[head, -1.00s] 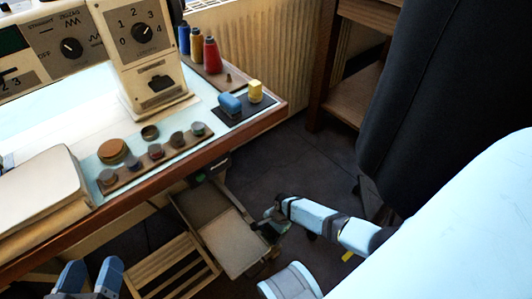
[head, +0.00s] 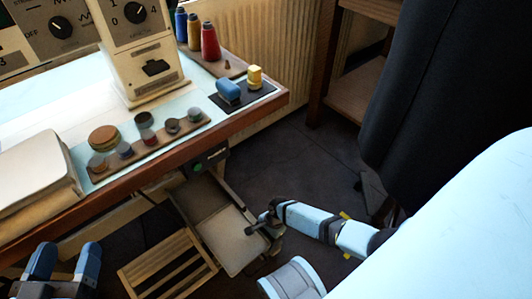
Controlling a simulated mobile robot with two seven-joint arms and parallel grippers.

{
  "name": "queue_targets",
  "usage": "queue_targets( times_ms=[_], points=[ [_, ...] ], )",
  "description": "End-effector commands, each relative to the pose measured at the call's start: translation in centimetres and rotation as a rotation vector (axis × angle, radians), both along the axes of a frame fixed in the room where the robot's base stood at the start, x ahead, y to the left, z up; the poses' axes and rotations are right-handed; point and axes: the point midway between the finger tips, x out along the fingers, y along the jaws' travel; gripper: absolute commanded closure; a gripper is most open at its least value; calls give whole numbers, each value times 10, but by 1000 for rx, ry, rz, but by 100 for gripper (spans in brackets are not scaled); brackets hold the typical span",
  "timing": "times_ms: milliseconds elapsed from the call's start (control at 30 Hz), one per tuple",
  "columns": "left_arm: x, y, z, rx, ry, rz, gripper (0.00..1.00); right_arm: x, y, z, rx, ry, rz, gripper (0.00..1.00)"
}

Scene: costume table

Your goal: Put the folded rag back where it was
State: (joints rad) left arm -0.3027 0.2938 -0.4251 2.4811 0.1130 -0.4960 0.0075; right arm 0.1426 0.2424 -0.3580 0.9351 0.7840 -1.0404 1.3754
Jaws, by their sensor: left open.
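My left gripper (head: 64,258) is at the bottom left of the head view, its two blue fingers spread with nothing visible between them. It appears in front of the table's front edge. A cream folded cloth stack (head: 38,172) lies on the table at the left, above the gripper in the picture. A flat pale square (head: 232,243) rests on a grey tray-like piece below the table. I cannot tell which of these, if either, is the folded rag.
A wooden strip (head: 152,142) with several small round pots lies near the table's front edge. A sewing machine (head: 140,65), thread spools (head: 209,42) and a black mat (head: 262,92) stand behind. A slatted wooden piece (head: 165,262) is below. A dark garment (head: 425,90) hangs right.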

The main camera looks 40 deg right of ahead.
Motion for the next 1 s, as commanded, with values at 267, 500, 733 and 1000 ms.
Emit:
queue_targets(
  times_ms=[267, 500, 733, 1000],
  points=[
    [0, 0, 0, -1, 1, -1, 37, -1, 0, 0, -1, 1, 0, 7],
    [-1, -1, 10, -14, 24, -7, 37, 0, -6, 20, -1, -1, -1, 7],
    [-21, -12, 1, -130, 232, -5, 37, 2, -24, 67, -1, 0, -1, 7],
    [-20, -10, 34, -191, 137, 18, 37, 4, -41, 107, 0, 0, 0, 7]
  ],
)
